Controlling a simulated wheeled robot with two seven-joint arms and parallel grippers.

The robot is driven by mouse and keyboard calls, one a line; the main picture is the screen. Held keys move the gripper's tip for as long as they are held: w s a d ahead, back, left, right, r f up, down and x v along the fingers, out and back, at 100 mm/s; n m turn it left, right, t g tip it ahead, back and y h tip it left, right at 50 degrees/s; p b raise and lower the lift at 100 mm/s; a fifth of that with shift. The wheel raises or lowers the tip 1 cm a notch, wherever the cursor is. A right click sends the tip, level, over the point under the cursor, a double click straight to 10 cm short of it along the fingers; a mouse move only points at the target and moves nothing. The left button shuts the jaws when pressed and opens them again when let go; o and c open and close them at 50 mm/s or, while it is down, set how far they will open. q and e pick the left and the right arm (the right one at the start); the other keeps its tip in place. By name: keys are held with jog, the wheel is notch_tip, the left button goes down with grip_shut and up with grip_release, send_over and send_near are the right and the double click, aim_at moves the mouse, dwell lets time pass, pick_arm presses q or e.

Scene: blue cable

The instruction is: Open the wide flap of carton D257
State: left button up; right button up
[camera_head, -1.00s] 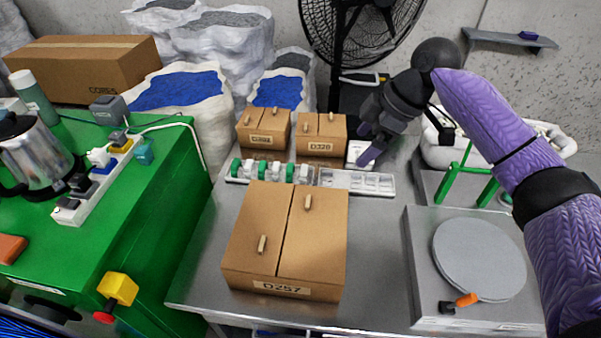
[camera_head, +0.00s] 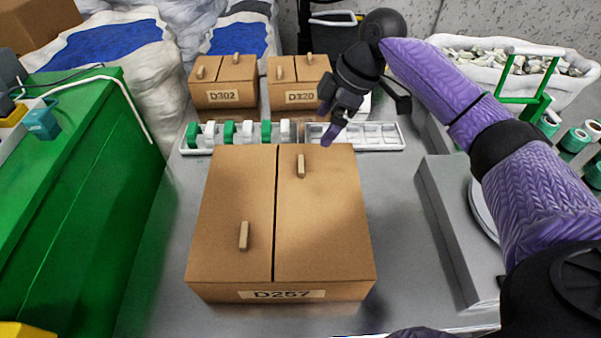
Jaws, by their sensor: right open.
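Carton D257 (camera_head: 282,294) stands on the grey table in the middle, with both top flaps lying shut. Its wide flap (camera_head: 325,230) is on the right of the seam and has a small upright tab handle (camera_head: 301,166) near the back edge. The narrower flap (camera_head: 232,190) is on the left, with a tab handle (camera_head: 244,236) nearer the front. My right gripper (camera_head: 328,122) is open and empty, pointing down above the carton's back right edge. It is apart from the wide flap's handle. My left gripper is out of view.
Behind stand small cartons D302 (camera_head: 228,95) and D320 (camera_head: 303,94). A divided tray (camera_head: 366,137) with green and white parts lies in front of them. A grey device (camera_head: 455,235) is at the right, a green cabinet (camera_head: 80,200) at the left. Bare table flanks the carton.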

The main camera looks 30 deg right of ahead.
aim_at(303, 163)
jog(key=b+x, duration=0.4)
jog(key=x, duration=0.7)
jog(key=shift+d+f, duration=0.15)
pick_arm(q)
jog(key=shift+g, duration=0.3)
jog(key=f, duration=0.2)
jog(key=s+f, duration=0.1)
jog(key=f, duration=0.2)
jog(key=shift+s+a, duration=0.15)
pick_arm(e)
grip_shut()
